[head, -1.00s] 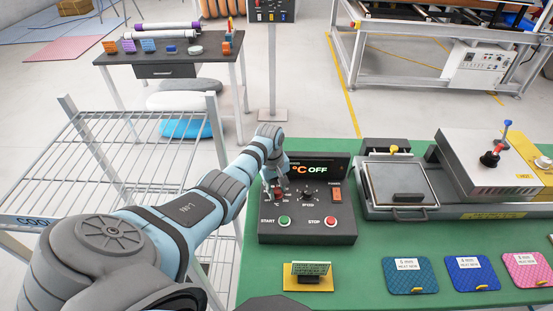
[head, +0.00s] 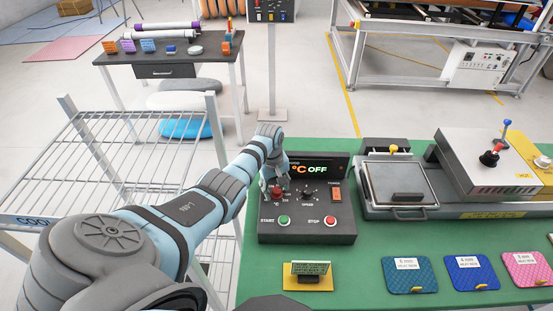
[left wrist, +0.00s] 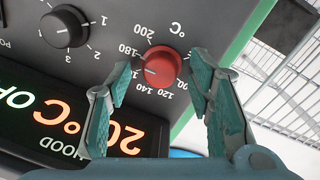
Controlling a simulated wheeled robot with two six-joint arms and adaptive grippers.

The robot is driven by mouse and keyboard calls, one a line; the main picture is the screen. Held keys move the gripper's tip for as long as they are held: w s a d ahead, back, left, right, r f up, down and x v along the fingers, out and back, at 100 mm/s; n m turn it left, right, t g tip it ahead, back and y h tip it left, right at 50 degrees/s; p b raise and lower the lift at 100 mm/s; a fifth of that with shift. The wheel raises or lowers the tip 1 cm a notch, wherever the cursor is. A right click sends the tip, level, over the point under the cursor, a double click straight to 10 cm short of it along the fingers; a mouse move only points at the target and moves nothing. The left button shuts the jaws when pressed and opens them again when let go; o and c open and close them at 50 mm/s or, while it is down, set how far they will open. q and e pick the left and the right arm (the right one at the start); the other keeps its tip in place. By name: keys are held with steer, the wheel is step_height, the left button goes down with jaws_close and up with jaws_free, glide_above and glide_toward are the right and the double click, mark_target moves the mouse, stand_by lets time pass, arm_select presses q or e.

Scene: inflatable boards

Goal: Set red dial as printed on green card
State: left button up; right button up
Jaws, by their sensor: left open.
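The red dial (left wrist: 162,64) sits on the dark control box (head: 308,228), with a printed scale of temperature numbers around it. In the head view the red dial (head: 277,194) is partly covered by my left gripper (head: 278,186). In the left wrist view the open fingers of my left gripper (left wrist: 165,105) stand on either side of the dial's near side, with gaps to it. The dial's exact setting is hard to read. The green card (head: 309,268) stands in a yellow holder in front of the box; its print is too small to read. My right gripper is not in view.
A black speed dial (left wrist: 65,27) is beside the red one. The lit display (head: 318,169) reads OFF. A green start button (head: 284,220) and a red stop button (head: 330,222) are in front. A press (head: 399,187) and several coloured pads stand on the right. A wire rack (head: 125,140) is left.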

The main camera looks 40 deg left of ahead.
mark_target(277, 190)
arm_select(q)
step_height(277, 190, up, 10)
stand_by(0.3)
stand_by(0.4)
